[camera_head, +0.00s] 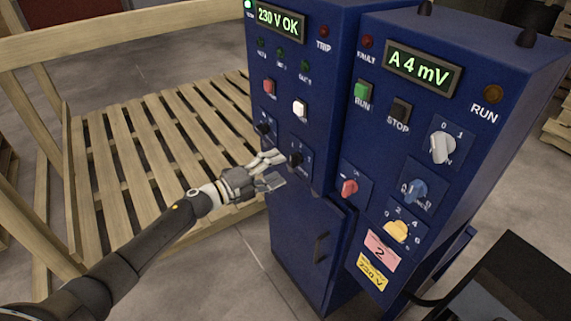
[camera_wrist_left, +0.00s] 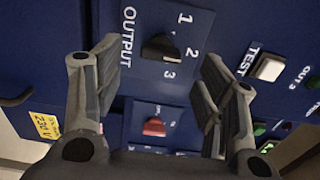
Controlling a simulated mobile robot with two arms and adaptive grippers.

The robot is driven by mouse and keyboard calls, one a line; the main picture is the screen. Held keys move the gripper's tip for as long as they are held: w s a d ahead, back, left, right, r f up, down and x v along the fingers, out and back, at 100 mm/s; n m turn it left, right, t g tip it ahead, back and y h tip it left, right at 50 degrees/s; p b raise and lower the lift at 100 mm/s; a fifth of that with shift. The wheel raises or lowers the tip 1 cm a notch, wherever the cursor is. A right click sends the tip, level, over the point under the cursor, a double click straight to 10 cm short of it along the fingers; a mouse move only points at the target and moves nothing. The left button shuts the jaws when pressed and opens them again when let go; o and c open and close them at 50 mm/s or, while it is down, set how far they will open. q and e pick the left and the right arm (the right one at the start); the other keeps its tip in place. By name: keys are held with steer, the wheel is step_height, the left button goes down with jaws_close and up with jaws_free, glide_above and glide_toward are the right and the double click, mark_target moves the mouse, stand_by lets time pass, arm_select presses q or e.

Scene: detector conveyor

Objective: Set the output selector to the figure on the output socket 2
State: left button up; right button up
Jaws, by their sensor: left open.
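The output selector (camera_head: 297,158) is a black knob low on the left blue cabinet. The left wrist view shows this knob (camera_wrist_left: 160,48) on a plate marked OUTPUT with the figures 1, 2 and 3. It points toward the side of 2 and 3; I cannot tell exactly which. My left gripper (camera_head: 274,168) is in front of this plate, and its fingers (camera_wrist_left: 158,85) are open on either side of the knob, apparently apart from it. No figure on an output socket 2 can be made out. My right gripper is not in view.
The right blue cabinet (camera_head: 470,150) carries a red knob (camera_head: 349,188), a blue knob (camera_head: 414,191), a yellow knob (camera_head: 397,231), a pink label with 2 (camera_head: 381,251) and a yellow 230 V label (camera_head: 372,273). A slatted wooden pallet (camera_head: 150,150) stands left of the cabinets.

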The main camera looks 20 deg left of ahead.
arm_select(q)
steer(key=v, duration=0.7)
steer(key=shift+s+a, duration=0.15)
steer(key=shift+s, duration=0.15)
